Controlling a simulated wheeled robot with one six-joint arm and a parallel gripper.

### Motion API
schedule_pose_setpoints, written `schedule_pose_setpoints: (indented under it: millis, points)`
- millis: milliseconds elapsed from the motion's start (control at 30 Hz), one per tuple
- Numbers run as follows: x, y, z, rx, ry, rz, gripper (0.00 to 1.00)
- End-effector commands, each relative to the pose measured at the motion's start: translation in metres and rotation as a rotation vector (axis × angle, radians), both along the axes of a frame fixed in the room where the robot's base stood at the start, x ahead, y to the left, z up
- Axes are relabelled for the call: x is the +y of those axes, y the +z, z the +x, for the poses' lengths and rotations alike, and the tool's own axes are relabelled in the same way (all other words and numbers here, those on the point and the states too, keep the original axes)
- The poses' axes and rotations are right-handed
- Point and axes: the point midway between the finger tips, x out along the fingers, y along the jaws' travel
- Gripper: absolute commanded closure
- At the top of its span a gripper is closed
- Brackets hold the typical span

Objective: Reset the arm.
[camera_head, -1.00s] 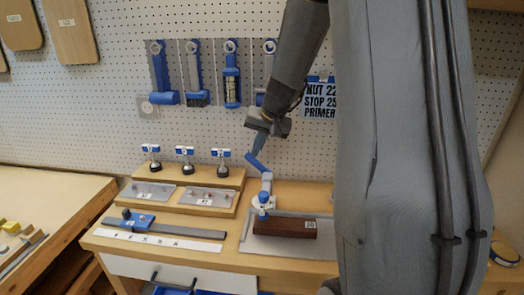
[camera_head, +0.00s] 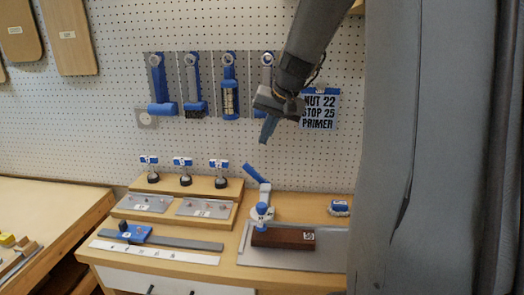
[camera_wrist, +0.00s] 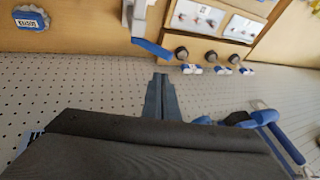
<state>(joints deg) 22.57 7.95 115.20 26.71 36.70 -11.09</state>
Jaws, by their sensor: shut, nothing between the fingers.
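My gripper (camera_head: 268,130) is in the air in front of the pegboard, above the bench, with its fingers pointing down. It is shut and empty. In the wrist view its closed fingers (camera_wrist: 161,88) show at the centre. Below it on the bench stands a clamp with a blue handle (camera_head: 255,173), clear of the fingers. The clamp sits at a dark brown block (camera_head: 284,238) on a grey tray (camera_head: 330,258).
Several blue-handled tools (camera_head: 230,95) hang on the pegboard left of my gripper. A sign (camera_head: 319,111) hangs to its right. Stamps (camera_head: 185,172) stand on a wooden step at the left. A blue-and-white item (camera_head: 339,208) lies at the bench's right.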

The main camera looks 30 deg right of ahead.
Motion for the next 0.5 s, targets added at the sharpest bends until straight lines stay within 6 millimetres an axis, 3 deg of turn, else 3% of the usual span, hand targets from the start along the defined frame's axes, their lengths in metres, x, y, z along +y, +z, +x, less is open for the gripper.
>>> schedule_pose_setpoints:
  millis: [233, 500]
  points:
    - [0.003, 0.025, -0.009, -0.001, 0.000, 0.001, 1.00]
    - [0.008, 0.022, -0.013, 0.011, 0.010, -0.003, 1.00]
